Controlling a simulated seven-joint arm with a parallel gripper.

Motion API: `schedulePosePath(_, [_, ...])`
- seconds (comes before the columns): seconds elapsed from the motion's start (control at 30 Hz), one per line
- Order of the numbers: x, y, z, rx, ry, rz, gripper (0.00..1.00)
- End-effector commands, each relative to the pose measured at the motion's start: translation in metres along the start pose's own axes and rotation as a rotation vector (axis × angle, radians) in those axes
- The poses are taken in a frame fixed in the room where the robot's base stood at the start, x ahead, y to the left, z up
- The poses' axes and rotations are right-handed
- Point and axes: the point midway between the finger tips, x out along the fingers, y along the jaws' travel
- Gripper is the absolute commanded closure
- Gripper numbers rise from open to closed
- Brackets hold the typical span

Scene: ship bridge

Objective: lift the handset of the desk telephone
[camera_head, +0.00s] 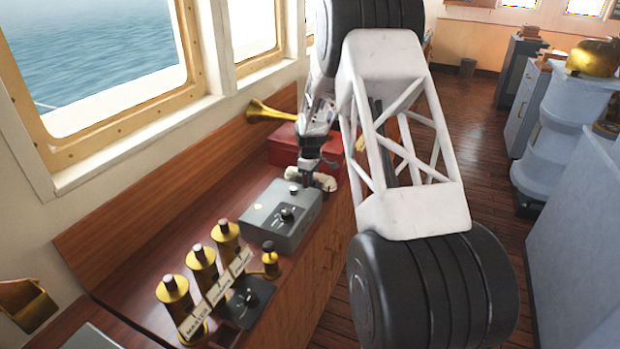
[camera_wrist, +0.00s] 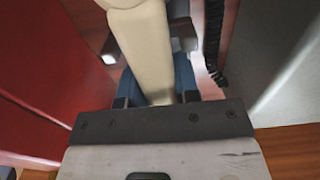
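The cream telephone handset (camera_wrist: 147,50) runs lengthwise between the two blue fingers of my gripper (camera_wrist: 152,65) in the wrist view. It covers part of the left finger, and I cannot tell if the fingers press on it. In the head view my gripper (camera_head: 317,180) is low over the console, with cream ends of the handset (camera_head: 327,184) showing beside it. The telephone's base is mostly hidden under my gripper. A black coiled cord (camera_wrist: 213,45) hangs to the right of the handset in the wrist view.
A red box (camera_head: 283,146) stands just behind my gripper, and a grey control box (camera_head: 280,222) just in front. Both flank the gripper closely. A brass horn (camera_head: 268,112) is beyond. Several brass-topped levers (camera_head: 203,262) stand nearer on the wooden console (camera_head: 150,232).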

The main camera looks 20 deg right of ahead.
Motion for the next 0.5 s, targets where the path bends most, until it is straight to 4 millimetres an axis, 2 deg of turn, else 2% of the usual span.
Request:
schedulePosePath(0.03, [0.0, -0.0001, 0.0, 0.0, 0.0, 0.0, 0.83])
schedulePosePath(0.13, [0.0001, -0.0001, 0.0, 0.0, 0.0, 0.0, 0.99])
schedulePosePath(0.17, [0.0001, -0.0001, 0.0, 0.0, 0.0, 0.0, 1.0])
schedulePosePath(0.5, [-0.0032, 0.0003, -0.0002, 0.0, 0.001, 0.001, 1.0])
